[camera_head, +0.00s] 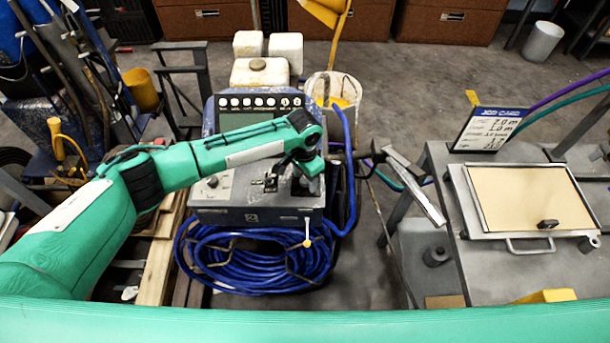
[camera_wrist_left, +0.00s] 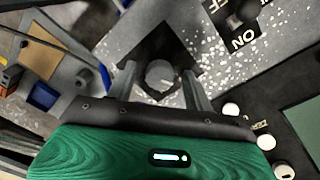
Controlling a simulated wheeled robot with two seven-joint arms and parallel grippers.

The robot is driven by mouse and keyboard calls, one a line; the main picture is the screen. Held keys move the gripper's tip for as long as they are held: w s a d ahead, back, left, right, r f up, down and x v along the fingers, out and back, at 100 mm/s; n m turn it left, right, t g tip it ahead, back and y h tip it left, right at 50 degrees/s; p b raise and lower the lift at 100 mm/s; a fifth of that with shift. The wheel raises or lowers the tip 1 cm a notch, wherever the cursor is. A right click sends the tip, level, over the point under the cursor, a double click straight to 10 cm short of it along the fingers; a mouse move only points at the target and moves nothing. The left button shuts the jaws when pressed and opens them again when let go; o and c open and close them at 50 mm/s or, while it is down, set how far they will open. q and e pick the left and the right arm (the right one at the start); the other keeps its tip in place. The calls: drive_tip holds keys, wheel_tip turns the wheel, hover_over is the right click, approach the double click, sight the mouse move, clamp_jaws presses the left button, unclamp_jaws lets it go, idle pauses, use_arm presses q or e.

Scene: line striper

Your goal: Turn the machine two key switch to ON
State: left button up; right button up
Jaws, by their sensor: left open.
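Machine two (camera_head: 255,215) stands in the middle of the head view, a grey-blue unit with a 2 on its front. A small black switch (camera_head: 270,183) with OFF and ON labels sits on its top panel; the labelled switch also shows at the upper right of the left wrist view (camera_wrist_left: 235,20). My left gripper (camera_head: 306,185) points down over the panel, right of that switch. In the left wrist view its fingers (camera_wrist_left: 163,88) are open around a round silver knob (camera_wrist_left: 160,74) on a dark plate. I cannot tell whether they touch it. My right gripper is not in view.
A coiled blue hose (camera_head: 250,265) lies in front of the machine. A dark and silver tool (camera_head: 415,185) extends to its right. A grey table (camera_head: 435,170) with a framed tan panel (camera_head: 530,198) stands at right. White containers (camera_head: 262,70) are behind the display.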

use_arm(q)
drive_tip(key=c, duration=0.9)
drive_tip(key=shift+c, duration=0.3)
drive_tip(key=shift+m, duration=0.4)
drive_tip(key=m, duration=0.2)
drive_tip(key=shift+m+p, duration=0.4)
drive_tip(key=m, duration=0.3)
drive_tip(key=shift+w+m, duration=0.1)
drive_tip(key=shift+m, duration=2.5)
